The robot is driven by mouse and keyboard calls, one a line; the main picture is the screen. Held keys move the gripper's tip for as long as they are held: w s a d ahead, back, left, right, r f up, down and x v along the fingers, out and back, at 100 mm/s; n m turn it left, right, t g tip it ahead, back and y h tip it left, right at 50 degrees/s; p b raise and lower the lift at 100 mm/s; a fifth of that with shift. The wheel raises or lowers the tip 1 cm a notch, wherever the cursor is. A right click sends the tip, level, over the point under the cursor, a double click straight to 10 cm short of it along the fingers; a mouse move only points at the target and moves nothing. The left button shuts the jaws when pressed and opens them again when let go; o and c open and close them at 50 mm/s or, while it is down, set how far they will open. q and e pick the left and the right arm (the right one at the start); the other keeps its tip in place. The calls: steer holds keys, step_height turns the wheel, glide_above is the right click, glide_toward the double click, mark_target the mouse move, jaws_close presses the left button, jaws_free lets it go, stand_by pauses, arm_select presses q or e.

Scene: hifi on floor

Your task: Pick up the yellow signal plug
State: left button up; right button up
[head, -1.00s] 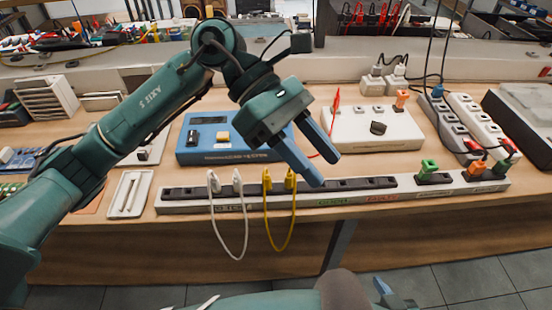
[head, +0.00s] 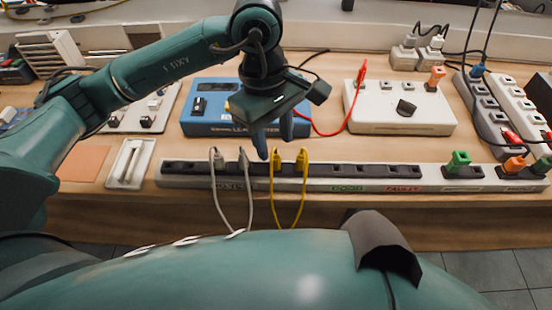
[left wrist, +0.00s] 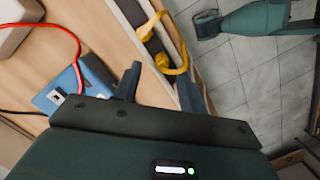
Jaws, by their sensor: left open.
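Two yellow plugs stand side by side in the long power strip (head: 400,171), joined by a yellow cord: a left one (head: 277,160) and a right one (head: 302,160). My left gripper (head: 275,147) is open, pointing down, with its fingertips just behind and above the left yellow plug. In the left wrist view a yellow plug (left wrist: 167,65) shows just beyond the open fingers (left wrist: 158,88), roughly between them; contact cannot be seen. Part of my right arm shows at the top right of that view, where a dark tip (left wrist: 208,24) may be its gripper.
Two white-grey plugs (head: 217,160) on a looped cord stand just left of the yellow ones. A blue box (head: 208,121) sits behind the gripper, with a red cable (head: 335,128) nearby. A white box (head: 400,110) stands to the right. A green plug (head: 459,160) is further right.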

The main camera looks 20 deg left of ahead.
mark_target(276, 156)
arm_select(q)
steer(key=f, duration=0.4)
steer(key=shift+s+d+f, duration=0.25)
steer(key=shift+s+d, duration=0.05)
steer(key=shift+s, duration=0.05)
jaws_close()
